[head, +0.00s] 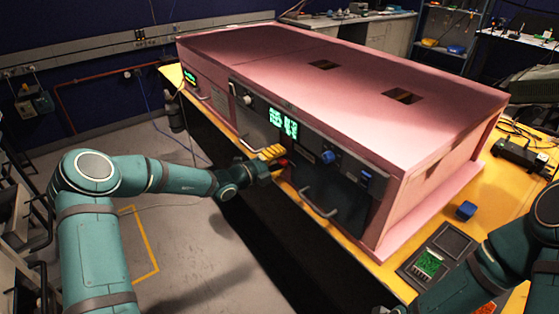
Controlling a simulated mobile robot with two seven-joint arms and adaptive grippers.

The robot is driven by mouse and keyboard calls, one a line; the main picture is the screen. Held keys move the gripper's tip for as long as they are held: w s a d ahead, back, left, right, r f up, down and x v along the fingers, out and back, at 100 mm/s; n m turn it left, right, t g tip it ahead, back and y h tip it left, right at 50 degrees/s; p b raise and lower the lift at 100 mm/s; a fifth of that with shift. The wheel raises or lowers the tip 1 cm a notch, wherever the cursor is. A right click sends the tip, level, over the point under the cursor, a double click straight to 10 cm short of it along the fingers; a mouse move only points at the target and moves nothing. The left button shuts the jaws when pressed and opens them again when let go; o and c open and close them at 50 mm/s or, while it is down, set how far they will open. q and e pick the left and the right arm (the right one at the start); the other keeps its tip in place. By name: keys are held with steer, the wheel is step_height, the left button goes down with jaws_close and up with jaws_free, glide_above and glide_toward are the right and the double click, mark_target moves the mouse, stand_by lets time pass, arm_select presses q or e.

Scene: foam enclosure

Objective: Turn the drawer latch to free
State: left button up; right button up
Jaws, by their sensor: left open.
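The pink foam enclosure (340,70) stands on a yellow bench with dark equipment panels in its front. The dark drawer front (342,205) at the right end carries a pale bar handle (318,203). Blue knobs (328,157) sit on the panel above it. I cannot make out for sure which part is the drawer latch. My left gripper (274,155) is open, with yellow fingers close to the front, left of the drawer handle. A small red-orange part shows beside its fingers; I cannot tell whether they touch it. My right arm comes in at lower right; its gripper is out of view.
A small blue block (466,210) and a dark tray (438,250) with a green board lie on the bench at right. Another bar handle (249,144) sticks out left of my left gripper. The floor in front at left is open.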

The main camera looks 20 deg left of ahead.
arm_select(q)
jaws_close()
